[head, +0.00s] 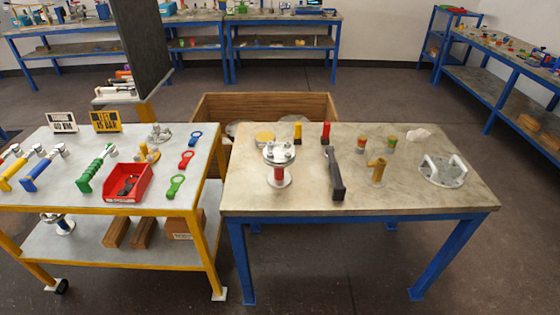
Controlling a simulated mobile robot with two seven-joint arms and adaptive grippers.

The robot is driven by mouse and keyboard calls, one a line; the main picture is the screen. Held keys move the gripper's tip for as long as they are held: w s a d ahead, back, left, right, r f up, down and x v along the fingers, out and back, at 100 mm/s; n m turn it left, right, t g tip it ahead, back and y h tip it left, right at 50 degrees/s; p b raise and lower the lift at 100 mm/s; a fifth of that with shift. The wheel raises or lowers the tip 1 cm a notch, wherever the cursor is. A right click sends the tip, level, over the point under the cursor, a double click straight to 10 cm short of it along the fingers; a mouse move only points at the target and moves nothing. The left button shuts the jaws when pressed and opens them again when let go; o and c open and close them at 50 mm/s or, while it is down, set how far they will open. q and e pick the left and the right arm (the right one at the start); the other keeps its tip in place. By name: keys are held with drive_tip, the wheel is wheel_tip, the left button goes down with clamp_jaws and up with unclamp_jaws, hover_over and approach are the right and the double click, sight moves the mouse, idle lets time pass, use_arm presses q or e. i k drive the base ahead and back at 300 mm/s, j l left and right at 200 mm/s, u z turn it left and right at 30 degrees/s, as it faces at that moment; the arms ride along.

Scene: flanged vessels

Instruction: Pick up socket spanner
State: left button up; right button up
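No single tool is clearly marked as the socket spanner. Several long-handled tools lie on the left trolley: a yellow-handled one (18,170), a blue-handled one (41,170) and a green one (95,169). A red-handled tool (12,154) lies at the far left, partly cut off by the frame. A dark long-handled tool (335,178) lies on the right table. Neither of my grippers is in view.
The yellow-framed trolley (60,199) holds a red bin (128,184) and two signs. The blue-legged table (400,200) holds a flanged vessel (279,165) and a two-handled flange (443,170). A wooden crate (265,103) stands behind. A dark panel (145,45) rises behind the trolley.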

sight(338, 191)
drive_tip(key=i+l+u, duration=0.25)
drive_tip(key=l, duration=0.2)
drive_tip(key=l+u, duration=0.2)
drive_tip(key=l, duration=0.25)
drive_tip(key=i+l+u, duration=0.1)
drive_tip(key=l+u, duration=0.15)
drive_tip(key=l, duration=0.25)
